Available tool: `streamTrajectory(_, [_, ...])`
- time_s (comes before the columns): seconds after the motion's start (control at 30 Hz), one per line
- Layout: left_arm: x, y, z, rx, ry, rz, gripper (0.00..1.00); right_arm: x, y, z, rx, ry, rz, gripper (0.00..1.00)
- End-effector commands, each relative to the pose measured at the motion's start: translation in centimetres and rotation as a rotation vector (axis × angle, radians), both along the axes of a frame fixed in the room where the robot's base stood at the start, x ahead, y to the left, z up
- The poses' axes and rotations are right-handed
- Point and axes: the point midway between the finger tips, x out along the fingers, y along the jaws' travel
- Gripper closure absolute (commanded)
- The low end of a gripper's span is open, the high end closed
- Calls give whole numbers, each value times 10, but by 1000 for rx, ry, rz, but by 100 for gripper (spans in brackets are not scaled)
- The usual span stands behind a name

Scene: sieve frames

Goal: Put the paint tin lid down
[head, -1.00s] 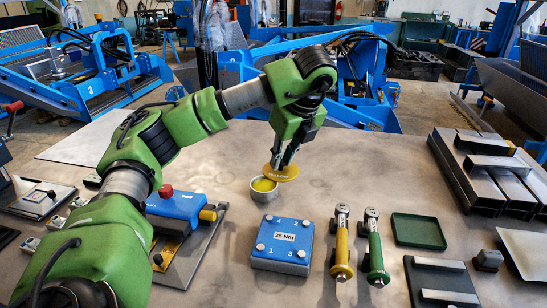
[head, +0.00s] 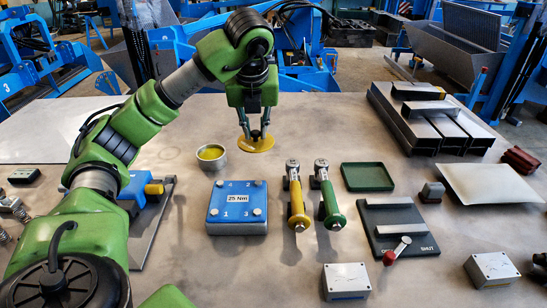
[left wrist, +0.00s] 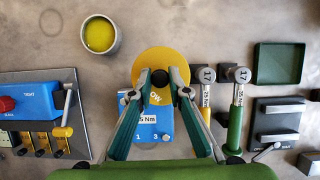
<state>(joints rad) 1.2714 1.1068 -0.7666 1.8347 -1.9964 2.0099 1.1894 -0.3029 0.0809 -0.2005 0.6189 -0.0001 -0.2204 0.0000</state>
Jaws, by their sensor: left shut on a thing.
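The paint tin lid (head: 257,145) is a flat yellow disc with a dark knob in its middle. My left gripper (head: 256,132) is shut on the knob and points down. The lid also shows in the left wrist view (left wrist: 160,65), between the fingertips (left wrist: 160,80). My right gripper is not in view.
A blue 25 Nm block (head: 238,207) lies in front of the lid. A green tray (head: 367,177) and steel channels (head: 435,115) are further right. The table between lid and channels is clear.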

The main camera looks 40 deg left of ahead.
Motion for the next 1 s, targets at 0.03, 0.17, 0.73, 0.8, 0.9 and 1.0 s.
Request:
streamTrajectory(0.03, [0, 3, -2, 0, 0, -9, 100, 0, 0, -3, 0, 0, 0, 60])
streamTrajectory(0.17, [9, 13, -9, -3, 1, -21, 100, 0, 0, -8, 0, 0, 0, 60])
streamTrajectory(0.73, [93, 87, -83, -1, 3, -22, 100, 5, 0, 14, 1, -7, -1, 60])
streamTrajectory(0.8, [97, 90, -89, -2, 1, -22, 100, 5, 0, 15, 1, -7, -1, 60])
streamTrajectory(0.9, [100, 93, -94, 0, 1, -22, 100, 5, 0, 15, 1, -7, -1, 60])
streamTrajectory(1.0, [103, 96, -100, 0, 3, -22, 100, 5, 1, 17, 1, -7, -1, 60])
